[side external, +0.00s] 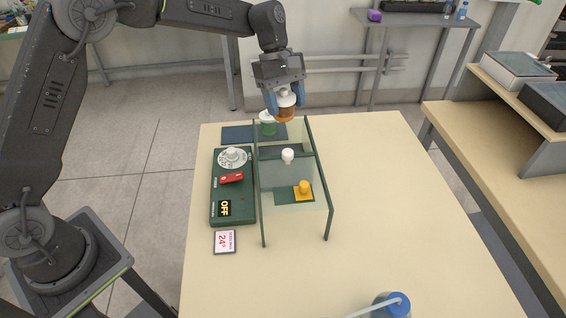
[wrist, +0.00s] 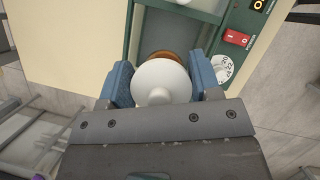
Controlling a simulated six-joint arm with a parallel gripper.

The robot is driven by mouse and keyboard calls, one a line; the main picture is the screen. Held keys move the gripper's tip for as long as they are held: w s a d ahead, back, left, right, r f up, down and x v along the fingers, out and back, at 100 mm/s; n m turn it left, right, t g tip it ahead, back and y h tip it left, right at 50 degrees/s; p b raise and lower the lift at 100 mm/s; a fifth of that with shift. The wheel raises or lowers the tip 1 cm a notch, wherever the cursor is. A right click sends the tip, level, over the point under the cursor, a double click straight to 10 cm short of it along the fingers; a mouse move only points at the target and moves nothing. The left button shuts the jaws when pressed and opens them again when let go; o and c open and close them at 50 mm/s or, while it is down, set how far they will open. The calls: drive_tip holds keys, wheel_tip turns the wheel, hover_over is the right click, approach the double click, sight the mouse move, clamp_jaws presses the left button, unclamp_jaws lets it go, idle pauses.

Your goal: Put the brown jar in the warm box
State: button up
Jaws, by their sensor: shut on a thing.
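The brown jar (side external: 286,114), amber with a white lid, is upright between the blue fingers of my gripper (side external: 285,100), which is shut on it. It hangs above the far end of the warm box. In the wrist view the round white lid (wrist: 160,82) fills the space between the fingers and hides most of the brown body. The warm box (side external: 328,215) has dark green edges and clear panes, and stands mid-table.
Left of the box is a green control panel (side external: 218,200) with a dial, red switch and OFF display. A small card (side external: 225,242) lies in front.

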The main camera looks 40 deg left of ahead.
wheel_tip(320, 180, down, 15)
drive_tip(key=shift+a, duration=0.1)
idle(0.4)
drive_tip(key=shift+f, duration=0.2)
drive_tip(key=o, duration=0.7)
